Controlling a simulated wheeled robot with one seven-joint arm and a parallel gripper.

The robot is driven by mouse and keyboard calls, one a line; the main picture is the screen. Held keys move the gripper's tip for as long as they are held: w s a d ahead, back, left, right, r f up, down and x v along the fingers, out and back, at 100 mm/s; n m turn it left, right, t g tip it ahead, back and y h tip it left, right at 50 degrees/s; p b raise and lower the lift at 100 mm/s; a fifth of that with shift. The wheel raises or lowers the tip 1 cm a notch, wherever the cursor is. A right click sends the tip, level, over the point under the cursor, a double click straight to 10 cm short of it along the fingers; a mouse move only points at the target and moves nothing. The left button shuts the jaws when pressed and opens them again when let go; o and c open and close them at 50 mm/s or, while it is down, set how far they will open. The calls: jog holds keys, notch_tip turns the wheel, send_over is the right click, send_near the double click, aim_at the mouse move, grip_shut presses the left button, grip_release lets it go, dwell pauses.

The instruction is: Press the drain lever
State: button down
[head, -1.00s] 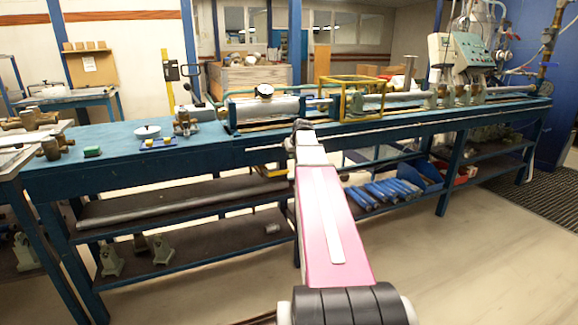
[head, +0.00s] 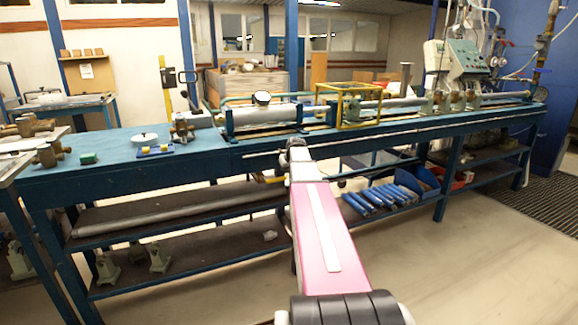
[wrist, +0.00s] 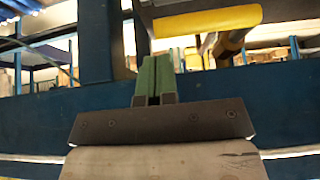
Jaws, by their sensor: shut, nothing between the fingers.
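A yellow lever handle, which looks like the drain lever, crosses the upper right of the wrist view (wrist: 208,20). A yellow piece also shows below the bench's front edge in the head view (head: 270,179), just left of my arm. My gripper (wrist: 154,75) has green fingers that are together and empty. Its fingertips point at the blue bench frame, left of and below the yellow handle, with no clear contact in view. In the head view my arm hides the gripper itself.
The long blue bench (head: 120,168) spans the view, with a grey cylinder (head: 265,115) and a yellow frame (head: 360,105) on top. Lower shelves hold blue bars (head: 380,196) and metal parts. A long thin rod (head: 420,133) runs along the front edge. Floor at right is open.

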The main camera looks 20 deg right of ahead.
jog(key=shift+x, duration=1.2)
jog(key=shift+f, duration=0.15)
jog(key=shift+d+f+m+y, duration=0.2)
jog(key=shift+f+y, duration=0.35)
jog(key=shift+d+f+m+y, duration=0.2)
jog(key=shift+f+y, duration=0.3)
jog(key=shift+y, duration=0.05)
jog(key=a+f+m+t+y, duration=0.2)
jog(key=a+f+m+y, duration=0.3)
jog(key=f+y, duration=0.6)
jog(key=shift+a+f+y, duration=0.4)
jog(key=shift+a+y, duration=0.2)
jog(key=shift+a, duration=0.75)
jog(key=shift+s+a, duration=0.1)
jog(key=shift+s, duration=0.05)
